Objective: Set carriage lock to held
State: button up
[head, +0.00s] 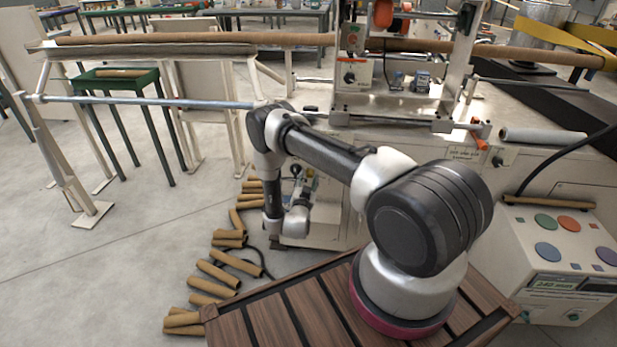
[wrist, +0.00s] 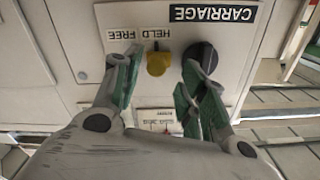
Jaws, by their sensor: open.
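In the wrist view, a panel with an upside-down CARRIAGE label (wrist: 213,13) fills the upper middle. A smaller upside-down label reading HELD and FREE (wrist: 138,33) is beside it. A yellow knob (wrist: 158,62) sits at the smaller label's edge, and a round black knob (wrist: 201,57) is to its right. Which word the yellow knob points to, I cannot tell. My gripper (wrist: 160,92) is open, its green-padded fingers apart. The yellow knob appears between the fingers; the right finger overlaps the black knob. I see no contact. In the head view my arm hides most of this panel.
The winder's cream cabinet (head: 545,168) stands behind my arm. Several cardboard tubes (head: 217,273) lie on the floor to the left. A blue-grey bar (head: 150,101) reaches in from the left at the arm's height. Open floor lies farther left.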

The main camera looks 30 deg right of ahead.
jog(key=shift+v, duration=2.05)
